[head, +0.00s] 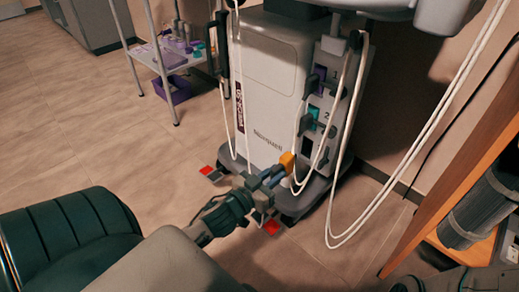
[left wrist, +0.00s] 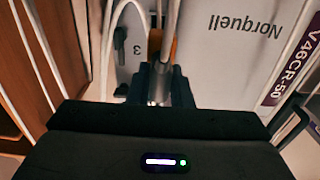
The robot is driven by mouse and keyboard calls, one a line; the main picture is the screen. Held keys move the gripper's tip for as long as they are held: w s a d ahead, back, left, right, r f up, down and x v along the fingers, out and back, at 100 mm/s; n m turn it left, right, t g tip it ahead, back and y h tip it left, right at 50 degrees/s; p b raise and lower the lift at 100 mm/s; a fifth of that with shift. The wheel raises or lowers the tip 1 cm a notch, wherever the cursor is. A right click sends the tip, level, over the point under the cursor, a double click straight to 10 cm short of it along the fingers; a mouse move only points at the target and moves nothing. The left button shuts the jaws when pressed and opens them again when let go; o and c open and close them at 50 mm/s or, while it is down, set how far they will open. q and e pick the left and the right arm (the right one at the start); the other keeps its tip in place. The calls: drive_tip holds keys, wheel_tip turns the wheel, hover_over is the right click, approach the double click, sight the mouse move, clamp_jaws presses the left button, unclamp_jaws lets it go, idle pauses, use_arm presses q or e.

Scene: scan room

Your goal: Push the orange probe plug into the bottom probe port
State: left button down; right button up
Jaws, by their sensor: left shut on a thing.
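The orange probe plug (head: 287,160) is at the front of my left gripper (head: 272,178), which is shut on it near the lower end of the scanner's port panel (head: 357,86). In the left wrist view, my left gripper (left wrist: 160,86) hides most of the plug; only a bit of orange (left wrist: 171,48) shows beyond the fingers, next to the panel's upside-down number 3 (left wrist: 137,49). My right gripper's fingers are not seen.
The white scanner cart (head: 273,78) stands on a dark wheeled base. White cables loop in front of the panel and down to its right. A wooden shelf unit (head: 447,175) is at the right. A trolley with a purple bin (head: 173,90) stands back left. The left floor is clear.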

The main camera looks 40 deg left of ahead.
sight(285, 165)
use_arm(q)
drive_tip(key=shift+w, duration=0.4)
drive_tip(key=shift+w+d, duration=0.1)
drive_tip(key=shift+w, duration=0.9)
drive_tip(key=shift+w+r+p, duration=0.1)
drive_tip(key=shift+w+p, duration=0.2)
drive_tip(key=shift+w, duration=0.3)
drive_tip(key=shift+w+d, duration=0.1)
drive_tip(key=shift+w, duration=0.25)
drive_tip(key=shift+p, duration=1.7)
idle(1.4)
drive_tip(key=shift+w, duration=0.65)
idle(0.6)
idle(1.3)
